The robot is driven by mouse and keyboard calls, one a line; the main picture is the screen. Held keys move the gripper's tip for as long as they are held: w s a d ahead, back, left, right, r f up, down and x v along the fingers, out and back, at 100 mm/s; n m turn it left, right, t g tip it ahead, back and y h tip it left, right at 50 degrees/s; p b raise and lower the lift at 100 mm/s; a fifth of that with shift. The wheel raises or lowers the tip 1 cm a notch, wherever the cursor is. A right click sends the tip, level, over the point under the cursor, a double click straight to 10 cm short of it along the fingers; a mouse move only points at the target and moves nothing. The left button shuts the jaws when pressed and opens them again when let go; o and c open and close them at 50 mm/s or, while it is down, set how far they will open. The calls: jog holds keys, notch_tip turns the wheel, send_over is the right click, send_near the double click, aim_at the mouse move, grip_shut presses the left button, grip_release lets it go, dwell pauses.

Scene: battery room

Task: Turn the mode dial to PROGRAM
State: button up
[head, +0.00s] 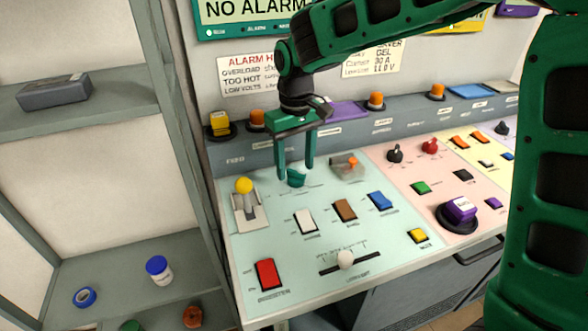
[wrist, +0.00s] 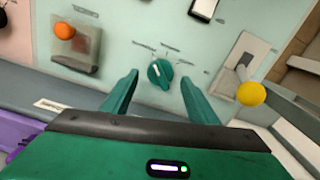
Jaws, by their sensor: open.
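The mode dial is a round teal knob with a white pointer line. It sits on the pale green panel, and the wrist view shows it (wrist: 160,72) between and just beyond my fingertips. The pointer line slants up and left in the wrist view. My gripper (head: 296,172) points down over the dial, its two green fingers apart. In the wrist view my gripper (wrist: 161,92) is open, with gaps between both fingers and the dial.
A yellow-knobbed lever (head: 244,187) stands left of the dial. An orange switch under a clear cover (head: 350,164) is close on the right. Several rocker switches and a white-knobbed slider (head: 345,259) lie nearer the front. A grey shelf unit (head: 100,120) stands at the left.

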aim_at(295, 170)
notch_tip(295, 170, up, 9)
jog(key=shift+f, duration=0.2)
dwell(0.3)
jog(key=s+d+m, duration=0.3)
jog(key=s+d, duration=0.2)
jog(key=d, duration=0.8)
jog(key=s+d+m, duration=0.3)
jog(key=s+d, duration=0.2)
jog(key=d, duration=0.9)
jog(key=s+d+f+m, duration=0.3)
jog(key=s+d, duration=0.2)
jog(key=s, duration=0.4)
jog(key=s+d+f+m, duration=0.3)
jog(key=s+d+f, duration=0.1)
jog(key=s, duration=0.6)
jog(key=shift+d, duration=0.45)
jog(key=shift+f, duration=0.1)
